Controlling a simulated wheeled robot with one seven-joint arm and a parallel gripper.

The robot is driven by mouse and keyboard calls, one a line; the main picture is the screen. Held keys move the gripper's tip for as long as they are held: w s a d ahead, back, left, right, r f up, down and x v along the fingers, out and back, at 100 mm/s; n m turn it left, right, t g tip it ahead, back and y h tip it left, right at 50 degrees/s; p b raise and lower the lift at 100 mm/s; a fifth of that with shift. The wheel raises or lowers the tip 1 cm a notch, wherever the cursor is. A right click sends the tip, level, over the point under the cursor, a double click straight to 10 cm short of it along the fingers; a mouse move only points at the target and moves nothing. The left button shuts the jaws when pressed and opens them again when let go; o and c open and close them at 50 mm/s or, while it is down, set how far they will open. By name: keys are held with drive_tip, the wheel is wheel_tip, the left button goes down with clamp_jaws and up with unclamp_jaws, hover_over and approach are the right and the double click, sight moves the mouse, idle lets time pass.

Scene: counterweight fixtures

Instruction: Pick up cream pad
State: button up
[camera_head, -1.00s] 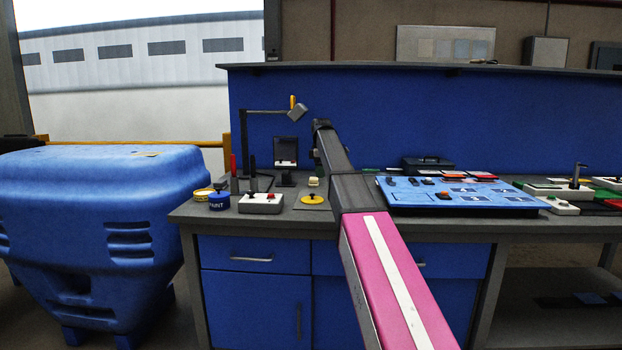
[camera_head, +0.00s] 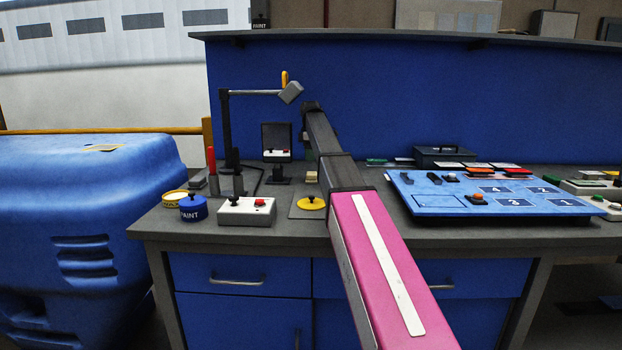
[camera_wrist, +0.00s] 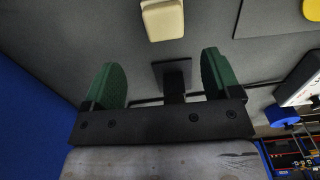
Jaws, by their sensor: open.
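The cream pad (camera_wrist: 162,20) is a small rounded block at the top of the wrist view, on the grey bench top. It lies beyond the fingertips, roughly in line with the gap between them and not touching them. In the head view a small cream patch (camera_head: 311,176) shows just left of my arm, behind the yellow disc. My gripper (camera_wrist: 160,76) is open, with two green fingers spread wide and nothing held between them. In the head view my gripper is mostly hidden behind my arm.
A small dark stand (camera_wrist: 173,80) shows between the fingers. The yellow disc (camera_head: 311,203), white switch box (camera_head: 247,211), blue paint pot (camera_head: 193,208) and lamp post (camera_head: 226,130) stand nearby. The blue numbered panel (camera_head: 430,203) lies to the right. A blue wall (camera_head: 420,100) rises behind.

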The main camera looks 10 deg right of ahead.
sight(310, 173)
wheel_tip(310, 173, down, 4)
drive_tip(key=shift+r, duration=0.25)
drive_tip(key=shift+s+a+f, duration=0.1)
drive_tip(key=shift+s+f, duration=0.05)
drive_tip(key=shift+f, duration=1.2)
drive_tip(key=shift+s+a+f, duration=0.1)
drive_tip(key=shift+f, duration=1.2)
drive_tip(key=c, duration=0.9)
